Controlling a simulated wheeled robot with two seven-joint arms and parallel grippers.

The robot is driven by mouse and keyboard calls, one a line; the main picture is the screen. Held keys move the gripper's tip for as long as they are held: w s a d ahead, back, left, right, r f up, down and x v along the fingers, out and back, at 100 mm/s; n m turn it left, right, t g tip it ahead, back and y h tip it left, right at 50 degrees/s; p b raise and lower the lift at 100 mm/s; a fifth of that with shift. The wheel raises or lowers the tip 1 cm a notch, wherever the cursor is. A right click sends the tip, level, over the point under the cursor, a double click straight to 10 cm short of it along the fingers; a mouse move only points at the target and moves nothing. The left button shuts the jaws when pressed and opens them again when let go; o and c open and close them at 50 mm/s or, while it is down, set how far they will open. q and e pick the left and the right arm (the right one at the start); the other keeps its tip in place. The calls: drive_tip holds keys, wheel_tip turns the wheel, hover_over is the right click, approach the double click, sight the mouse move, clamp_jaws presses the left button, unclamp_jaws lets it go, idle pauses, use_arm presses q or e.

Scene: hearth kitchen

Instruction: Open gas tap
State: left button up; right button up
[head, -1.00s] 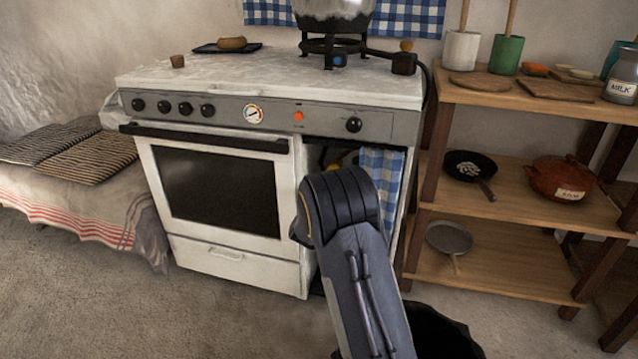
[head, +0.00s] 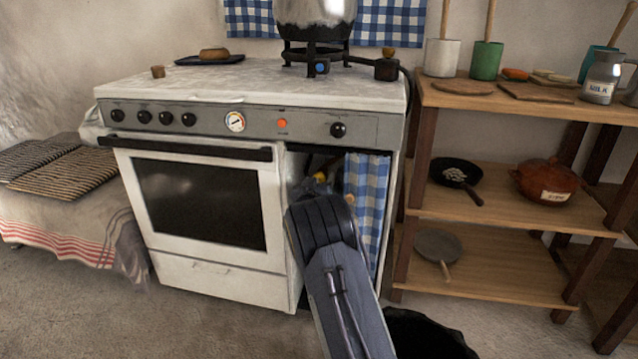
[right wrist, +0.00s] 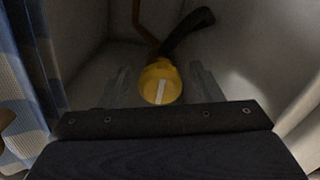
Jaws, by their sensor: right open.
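A round yellow gas tap (right wrist: 161,84) with a pale bar across its face shows in the right wrist view, inside the cupboard beside the oven. A brown pipe and a black hose rise behind it. My right gripper (right wrist: 160,76) is open, with one grey finger on each side of the tap; I cannot tell whether they touch it. In the head view my right arm (head: 322,225) reaches into the cupboard opening and hides most of the gripper; small yellow parts show just past the wrist. My left gripper is not in view.
The white stove (head: 210,215) stands left of the opening. A blue checked curtain (head: 366,200) hangs at its right side and also shows in the right wrist view (right wrist: 22,75). A wooden shelf (head: 500,205) stands to the right. Pale cupboard walls are close around the gripper.

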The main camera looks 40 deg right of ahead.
drive_tip(key=c, duration=1)
drive_tip(key=shift+r+p, duration=0.1)
drive_tip(key=shift+p, duration=0.35)
drive_tip(key=n+p, duration=0.5)
drive_tip(key=p, duration=0.2)
drive_tip(key=shift+r+p, duration=0.15)
drive_tip(key=shift+p, duration=0.25)
drive_tip(key=shift+n+p, duration=0.7)
drive_tip(key=shift+n, duration=0.4)
drive_tip(key=shift+n+p, duration=0.55)
drive_tip(key=shift+n, duration=0.35)
drive_tip(key=n+p, duration=0.1)
drive_tip(key=n, duration=0.1)
drive_tip(key=shift+n, duration=0.4)
drive_tip(key=n, duration=0.2)
drive_tip(key=shift+f+n, duration=0.2)
drive_tip(key=shift+n, duration=1.8)
drive_tip(key=shift+s, duration=0.1)
